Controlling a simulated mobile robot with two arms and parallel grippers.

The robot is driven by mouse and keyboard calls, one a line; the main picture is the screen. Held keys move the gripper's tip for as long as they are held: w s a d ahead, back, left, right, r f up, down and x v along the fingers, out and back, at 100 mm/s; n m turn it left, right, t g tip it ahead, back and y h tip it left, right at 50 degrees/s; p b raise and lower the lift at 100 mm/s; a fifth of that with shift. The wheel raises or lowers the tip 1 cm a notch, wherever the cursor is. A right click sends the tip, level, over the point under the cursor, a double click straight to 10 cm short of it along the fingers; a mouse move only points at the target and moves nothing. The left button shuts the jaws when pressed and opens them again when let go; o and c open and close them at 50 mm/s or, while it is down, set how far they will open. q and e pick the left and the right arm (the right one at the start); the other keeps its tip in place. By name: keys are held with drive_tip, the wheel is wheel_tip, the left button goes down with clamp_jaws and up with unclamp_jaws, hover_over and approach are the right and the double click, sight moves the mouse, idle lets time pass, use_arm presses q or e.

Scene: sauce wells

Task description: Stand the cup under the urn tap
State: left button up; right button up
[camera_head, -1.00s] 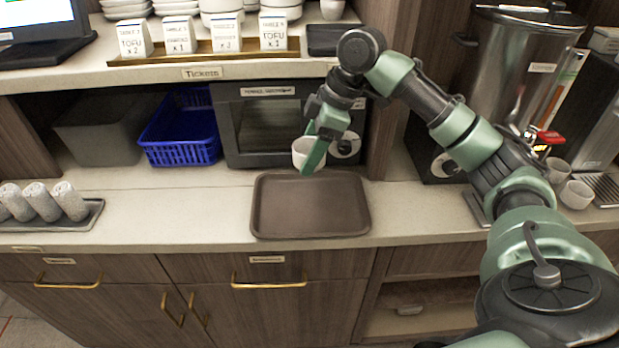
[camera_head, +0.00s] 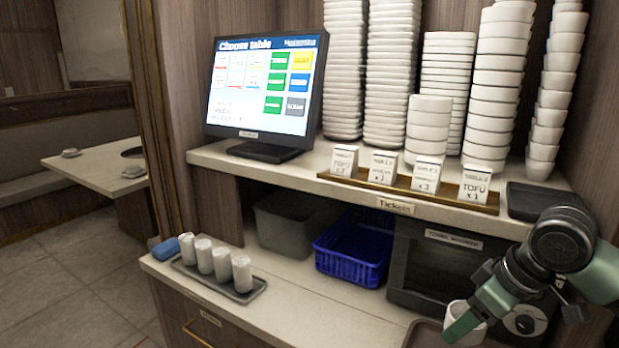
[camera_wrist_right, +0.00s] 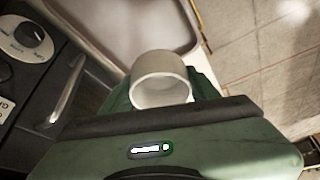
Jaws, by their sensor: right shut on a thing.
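A white cup (camera_head: 461,322) is held in my right gripper (camera_head: 470,318) at the lower right of the head view. The gripper is shut on it, in front of the towel warmer and by the brown tray. In the right wrist view the cup (camera_wrist_right: 161,80) sits between the green fingers with its open rim showing. The urn and its tap are outside both current views. My left gripper is not in view.
The brown tray (camera_head: 425,335) lies on the counter near the cup. The towel warmer (camera_head: 436,268), a blue basket (camera_head: 352,250) and a rolled-towel tray (camera_head: 222,281) line the counter. Above are a screen (camera_head: 262,85), ticket cards and stacked white dishes.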

drive_tip(key=s+a+f+m+h, duration=0.2)
drive_tip(key=s+a+f+m, duration=0.3)
drive_tip(key=a+f+m, duration=0.1)
drive_tip(key=a+m, duration=0.1)
drive_tip(key=a, duration=0.1)
drive_tip(key=shift+s+a+f+t+h, duration=0.15)
drive_tip(key=shift+s+a+t+h, duration=0.05)
drive_tip(key=shift+a+t+h, duration=0.2)
drive_tip(key=shift+w, duration=0.1)
